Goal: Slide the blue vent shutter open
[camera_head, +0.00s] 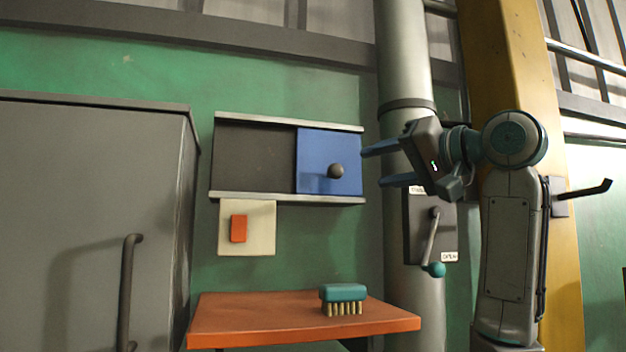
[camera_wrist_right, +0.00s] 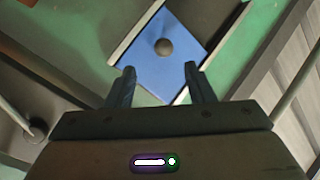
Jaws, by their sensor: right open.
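The blue vent shutter (camera_head: 315,157) sits between two horizontal grey rails on the green wall, at the right end of the frame. A dark round knob (camera_head: 336,171) stands out from its face. Left of the shutter a dark panel (camera_head: 254,156) shows between the rails. My right gripper (camera_head: 366,166) is open and empty, its fingers pointing left, just right of the knob in the head view. In the right wrist view the shutter (camera_wrist_right: 145,62) and its knob (camera_wrist_right: 164,47) lie beyond the open fingers (camera_wrist_right: 160,75), apart from them. My left gripper is not in view.
A grey cabinet (camera_head: 80,200) with a handle stands left. Below the vent are an orange switch (camera_head: 238,228) and an orange table (camera_head: 280,318) with a teal brush (camera_head: 343,294). A lever (camera_head: 431,245) hangs on the pipe (camera_head: 400,60) at right.

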